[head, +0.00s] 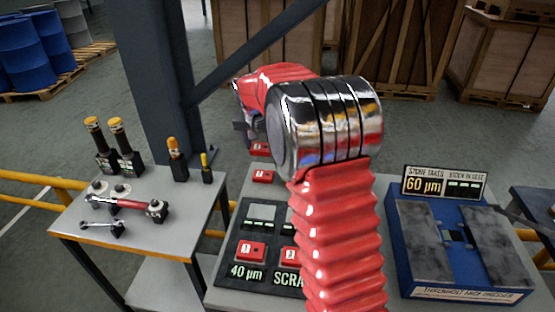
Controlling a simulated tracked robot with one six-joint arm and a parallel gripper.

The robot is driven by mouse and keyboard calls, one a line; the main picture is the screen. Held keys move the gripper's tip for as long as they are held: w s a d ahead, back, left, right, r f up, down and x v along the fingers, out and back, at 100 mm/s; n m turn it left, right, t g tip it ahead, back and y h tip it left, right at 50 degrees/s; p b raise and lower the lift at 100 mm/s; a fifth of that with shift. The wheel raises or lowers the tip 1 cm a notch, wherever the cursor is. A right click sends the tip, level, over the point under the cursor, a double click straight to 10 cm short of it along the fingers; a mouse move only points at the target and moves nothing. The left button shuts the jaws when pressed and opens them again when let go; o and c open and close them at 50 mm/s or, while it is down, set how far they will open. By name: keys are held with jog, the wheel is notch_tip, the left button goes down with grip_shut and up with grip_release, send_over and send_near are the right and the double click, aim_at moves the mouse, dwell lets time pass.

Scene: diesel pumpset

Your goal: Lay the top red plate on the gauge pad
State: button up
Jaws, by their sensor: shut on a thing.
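My red-sleeved arm with its polished metal joint crosses the middle of the head view. My gripper (246,127) shows only as a small dark part left of the joint; its fingertips are mostly hidden. A red plate (260,149) shows just under it, and my gripper appears shut on it. Another red plate (263,177) lies below in the picture, on the grey bench. The gauge pad seems to be the pale grey square (262,212) on a dark panel. Red plates marked with numbers (250,251) sit lower on that panel, beside the words "40 µm" and "SCRA".
A blue stone dresser (410,270) with a "60 µm" sign (444,183) stands right of my arm. A side table (75,215) at left holds tools and bottles. A dark steel post (155,80) rises behind. My arm hides the bench middle.

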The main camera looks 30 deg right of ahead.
jog(key=s+a+r+n, duration=0.1)
jog(key=s+a+r, duration=0.1)
jog(key=a, duration=0.5)
jog(key=s+a+r+n+y, duration=0.1)
jog(key=s+a+r+n, duration=0.1)
jog(key=a+r, duration=0.3)
jog(key=shift+s+a+t, duration=0.4)
jog(key=shift+a, duration=0.65)
jog(key=shift+r, duration=0.1)
